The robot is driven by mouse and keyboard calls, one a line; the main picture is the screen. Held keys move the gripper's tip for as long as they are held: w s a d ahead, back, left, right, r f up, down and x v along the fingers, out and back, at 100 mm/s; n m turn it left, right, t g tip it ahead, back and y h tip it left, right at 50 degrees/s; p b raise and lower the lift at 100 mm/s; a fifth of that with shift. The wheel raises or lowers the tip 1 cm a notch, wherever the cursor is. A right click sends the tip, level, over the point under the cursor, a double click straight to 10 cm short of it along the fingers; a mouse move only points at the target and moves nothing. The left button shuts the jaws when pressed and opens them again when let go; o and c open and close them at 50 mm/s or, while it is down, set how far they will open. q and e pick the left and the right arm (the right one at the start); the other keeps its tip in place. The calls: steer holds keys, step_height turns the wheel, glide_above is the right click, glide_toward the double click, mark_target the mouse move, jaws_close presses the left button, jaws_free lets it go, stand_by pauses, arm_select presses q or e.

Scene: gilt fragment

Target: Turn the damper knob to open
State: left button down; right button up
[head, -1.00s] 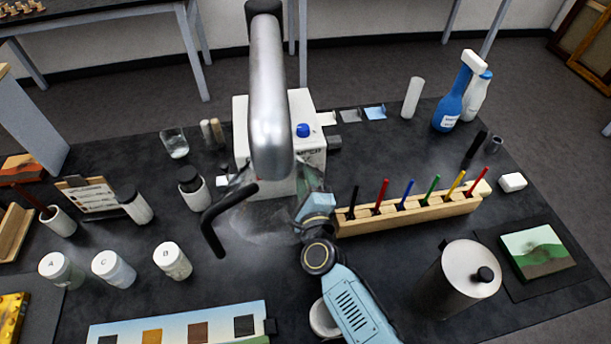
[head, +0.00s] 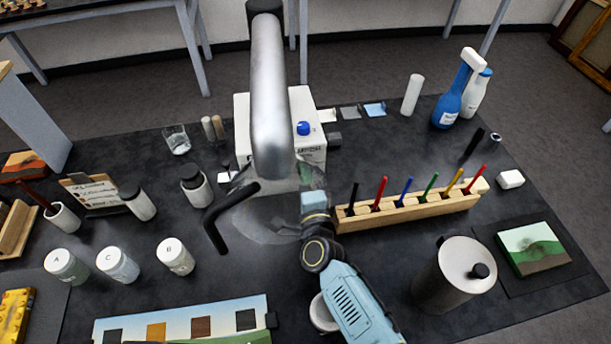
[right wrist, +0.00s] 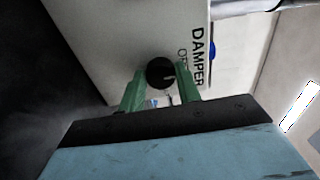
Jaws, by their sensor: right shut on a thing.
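The damper knob (right wrist: 160,72) is a small black round knob with a pale mark. It sits on the face of a white box (right wrist: 115,35) printed "DAMPER", with a partly hidden word below starting "OP". The green fingers of my right gripper (right wrist: 161,88) are shut on the knob, one on each side. In the head view my right gripper (head: 307,174) reaches the front of the white box (head: 310,103), behind a clear hood; the knob is hidden there. My left gripper is not in view.
A thick silver duct (head: 270,100) with a black bent handle (head: 228,215) and a clear hood stands before the box. A wooden rack (head: 410,211) of coloured tools lies right of my arm. A metal canister (head: 455,277) stands near right. Labelled jars (head: 119,264) are at left.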

steer(key=o, duration=1)
steer(key=shift+c, duration=0.2)
steer(key=shift+s, duration=0.1)
steer(key=s+d, duration=0.2)
steer(key=s, duration=1.1)
steer(key=shift+d, duration=0.35)
